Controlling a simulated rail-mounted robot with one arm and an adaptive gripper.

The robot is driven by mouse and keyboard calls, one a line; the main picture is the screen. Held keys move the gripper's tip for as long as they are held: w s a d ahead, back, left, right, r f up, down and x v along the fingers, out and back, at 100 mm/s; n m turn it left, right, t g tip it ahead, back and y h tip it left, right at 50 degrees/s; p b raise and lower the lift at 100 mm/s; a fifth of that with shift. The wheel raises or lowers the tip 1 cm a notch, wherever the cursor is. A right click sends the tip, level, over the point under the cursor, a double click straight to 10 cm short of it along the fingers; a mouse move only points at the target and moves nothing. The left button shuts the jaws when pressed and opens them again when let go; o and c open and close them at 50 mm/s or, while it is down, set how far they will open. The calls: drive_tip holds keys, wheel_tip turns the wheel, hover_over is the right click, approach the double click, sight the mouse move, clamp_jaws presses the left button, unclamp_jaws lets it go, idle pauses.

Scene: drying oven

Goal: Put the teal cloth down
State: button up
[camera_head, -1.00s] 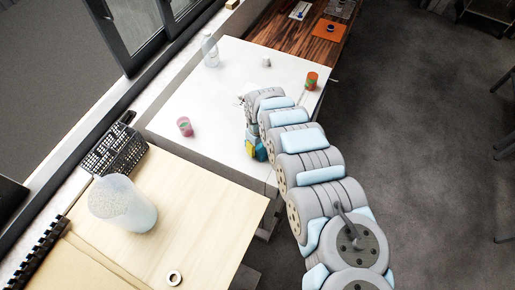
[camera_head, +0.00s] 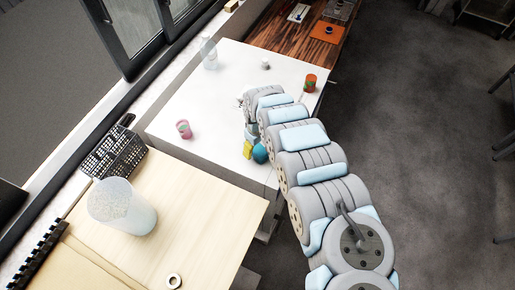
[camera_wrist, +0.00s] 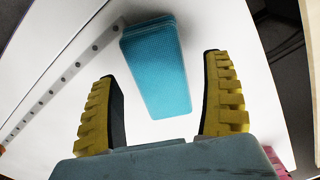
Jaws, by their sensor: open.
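The teal cloth (camera_wrist: 158,70) is a folded, ribbed rectangular pad. In the wrist view it appears to lie on the white tabletop, between and beyond my yellow fingers, with a visible gap on both sides. My gripper (camera_wrist: 160,72) is open and grips nothing. In the head view my gripper's yellow finger (camera_head: 247,149) shows beside the teal cloth (camera_head: 260,154), near the white table's front right edge. My arm hides part of the gripper and cloth there.
The white table (camera_head: 210,105) holds a pink cup (camera_head: 184,129), a clear bottle (camera_head: 209,53), a small white item (camera_head: 265,64) and an orange-green cup (camera_head: 310,83). A strip with dark dots (camera_wrist: 60,85) lies left of the cloth. A wooden table (camera_head: 200,185) is nearer.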

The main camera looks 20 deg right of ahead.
sight(258, 148)
wheel_tip(258, 148, up, 11)
drive_tip(key=shift+f, duration=0.15)
idle(0.6)
drive_tip(key=shift+d, duration=0.1)
idle(0.4)
